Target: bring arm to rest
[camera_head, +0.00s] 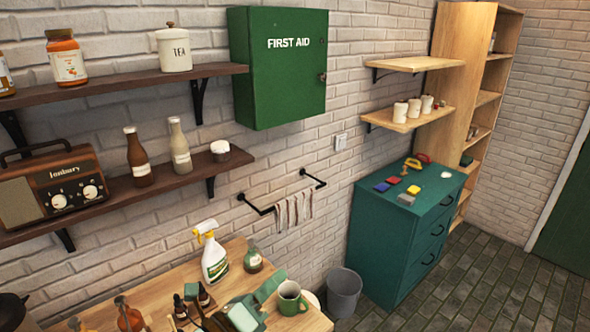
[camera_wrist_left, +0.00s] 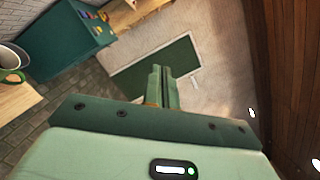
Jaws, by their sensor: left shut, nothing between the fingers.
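My left gripper (camera_head: 272,285) is a pale green gripper low in the head view, above the wooden table. It is near the green mug (camera_head: 290,299), and I cannot tell if they touch. In the left wrist view my left gripper (camera_wrist_left: 163,72) has its two fingers together with nothing between them. Beyond the fingers lie the floor and a dark green door. My right gripper is in neither view.
The wooden table (camera_head: 153,291) holds a spray bottle (camera_head: 214,258), a round green bottle (camera_head: 252,261) and several small bottles. A grey bin (camera_head: 343,292) and a teal drawer cabinet (camera_head: 393,243) stand to the right. Dark shelves (camera_head: 110,202) hang at the left. Floor at the right is clear.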

